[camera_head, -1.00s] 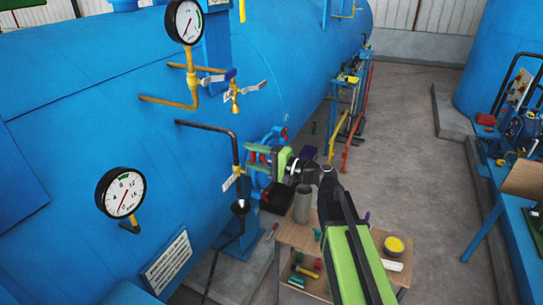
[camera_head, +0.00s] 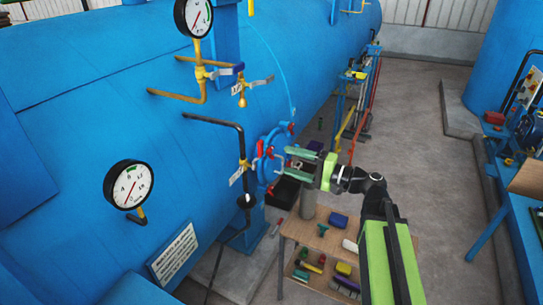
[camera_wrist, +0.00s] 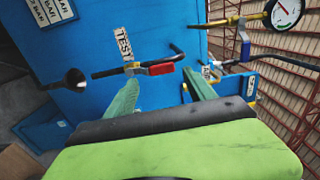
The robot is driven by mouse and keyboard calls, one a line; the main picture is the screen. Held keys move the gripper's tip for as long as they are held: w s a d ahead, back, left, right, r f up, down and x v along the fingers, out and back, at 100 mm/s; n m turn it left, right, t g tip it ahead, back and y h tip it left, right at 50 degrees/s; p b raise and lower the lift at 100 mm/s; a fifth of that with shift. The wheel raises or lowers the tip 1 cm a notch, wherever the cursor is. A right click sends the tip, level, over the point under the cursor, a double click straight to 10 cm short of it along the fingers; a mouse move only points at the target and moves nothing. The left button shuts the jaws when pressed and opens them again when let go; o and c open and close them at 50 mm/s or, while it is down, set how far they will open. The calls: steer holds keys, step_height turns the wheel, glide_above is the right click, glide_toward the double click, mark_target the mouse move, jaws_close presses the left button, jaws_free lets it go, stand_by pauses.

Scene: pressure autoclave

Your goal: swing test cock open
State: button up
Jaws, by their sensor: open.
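The test cock (camera_head: 246,164) sits on a thin black pipe on the side of the big blue vessel, with a white tag (camera_head: 236,176) beside it. In the wrist view its tag reads TEST (camera_wrist: 122,44), and its lever has a red grip (camera_wrist: 162,69). My gripper (camera_head: 286,167) is to the right of the cock in the head view, apart from it. In the wrist view my gripper (camera_wrist: 160,82) is open and empty. The red grip shows between and just beyond the two green fingertips, with no visible contact.
A black funnel (camera_head: 245,201) stands below the cock. Two gauges (camera_head: 128,185) and another lever valve (camera_head: 241,88) are on the vessel. A blue round hatch is close behind my fingers. A wooden cart (camera_head: 318,238) with tools stands below. Clear floor lies to the right.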

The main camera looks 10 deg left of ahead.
steer(key=v, duration=0.5)
steer(key=shift+s+a, duration=0.1)
steer(key=shift+s, duration=0.05)
steer(key=s+a+f+n+g+h+b, duration=0.1)
steer(key=s+a+f+g+h+b, duration=0.15)
steer(key=f+b, duration=0.7)
steer(key=s+a+f+n+g+h+b, duration=0.1)
steer(key=s+f+n+g+h+b, duration=0.2)
steer(key=f, duration=1.4)
steer(key=s+d+f+h, duration=0.1)
steer(key=d+f+h, duration=0.4)
steer(key=d, duration=0.3)
steer(key=s+d+f+h+b, duration=0.1)
steer(key=s+d+f+h, duration=0.1)
steer(key=d+f+h, duration=0.3)
steer(key=d+h, duration=0.1)
steer(key=d, duration=0.3)
steer(key=shift+s+f+g, duration=0.25)
steer(key=shift+f+g, duration=0.1)
steer(key=shift+f, duration=0.05)
